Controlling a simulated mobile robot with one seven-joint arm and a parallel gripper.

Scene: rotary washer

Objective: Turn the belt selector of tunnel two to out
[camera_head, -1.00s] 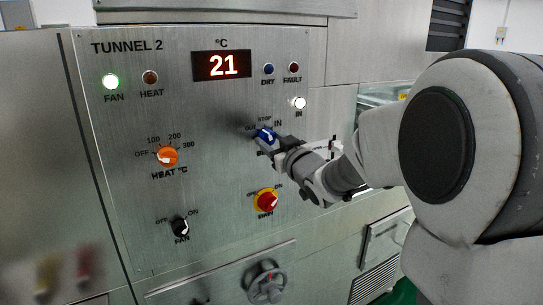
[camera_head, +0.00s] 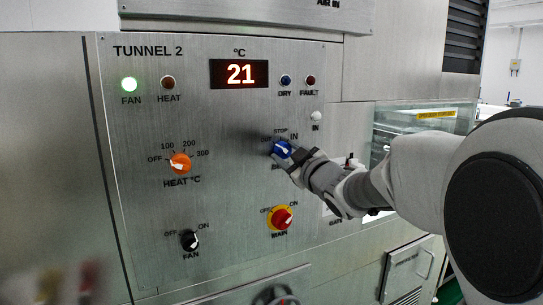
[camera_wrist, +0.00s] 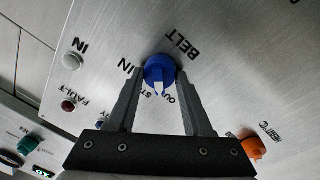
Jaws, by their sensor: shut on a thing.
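The blue belt selector knob (camera_head: 282,149) is on the steel Tunnel 2 panel (camera_head: 225,120), under the DRY lamp. My gripper (camera_head: 292,158) comes in from the right and is shut on this knob, hiding part of its BELT label. In the wrist view, the two fingers of my gripper (camera_wrist: 161,76) lie on either side of the blue knob (camera_wrist: 160,69). Its white pointer faces the STOP and OUT marks, which the fingers and knob partly cover. I cannot tell exactly which mark it meets. The IN lamp (camera_head: 316,116) is unlit.
The orange heat knob (camera_head: 180,163), black fan knob (camera_head: 190,240) and red-and-yellow main switch (camera_head: 282,217) are nearby on the panel. A handwheel (camera_head: 277,296) sits below.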

